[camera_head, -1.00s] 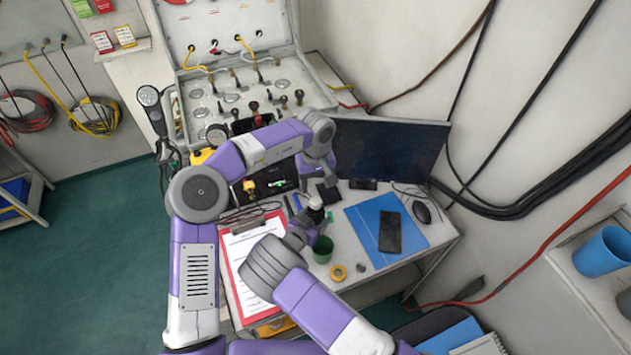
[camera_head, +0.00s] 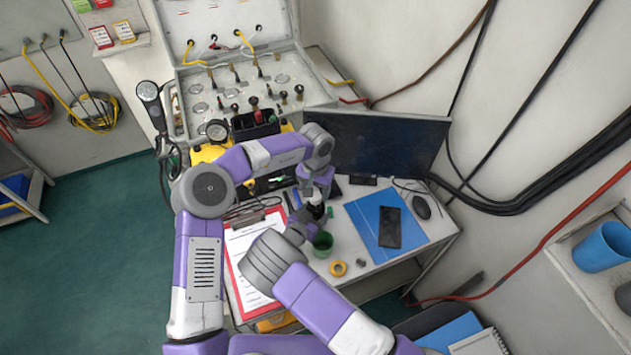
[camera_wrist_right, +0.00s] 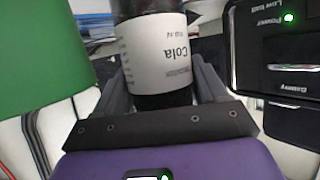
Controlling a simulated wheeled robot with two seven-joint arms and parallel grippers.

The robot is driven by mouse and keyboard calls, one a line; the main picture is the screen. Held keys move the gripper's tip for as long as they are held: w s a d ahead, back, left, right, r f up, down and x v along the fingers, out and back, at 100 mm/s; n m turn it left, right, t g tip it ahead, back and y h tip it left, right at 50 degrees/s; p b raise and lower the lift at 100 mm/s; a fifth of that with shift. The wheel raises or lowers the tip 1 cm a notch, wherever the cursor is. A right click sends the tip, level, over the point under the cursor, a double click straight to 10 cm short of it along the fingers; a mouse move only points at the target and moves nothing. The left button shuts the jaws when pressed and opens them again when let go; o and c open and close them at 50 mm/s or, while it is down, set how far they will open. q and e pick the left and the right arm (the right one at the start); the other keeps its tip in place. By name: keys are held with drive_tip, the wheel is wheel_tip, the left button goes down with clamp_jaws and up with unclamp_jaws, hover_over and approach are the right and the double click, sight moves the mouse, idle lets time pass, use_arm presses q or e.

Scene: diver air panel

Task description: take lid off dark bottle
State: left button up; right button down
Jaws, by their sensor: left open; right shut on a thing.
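The dark bottle (camera_wrist_right: 160,85) with a white Cola label fills the middle of the right wrist view, between the two fingers of my right gripper (camera_wrist_right: 165,90). The right gripper is shut on it. In the head view the right gripper (camera_head: 304,230) holds the bottle beside the green cup (camera_head: 322,244). My left gripper (camera_head: 318,193) points down from above, right at the bottle's top, with its jaws open. The lid is hidden or too small to make out, so I cannot tell whether the left fingers are around it.
A clipboard (camera_head: 240,262) lies left of the right gripper. A blue folder (camera_head: 365,225) with a black phone (camera_head: 390,228) lies to the right. A yellow tape roll (camera_head: 338,268) is near the front edge. A monitor (camera_head: 375,145) and the air panel (camera_head: 240,90) stand behind.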

use_arm(q)
drive_tip(key=shift+f, duration=0.9)
drive_tip(key=shift+c, duration=0.3)
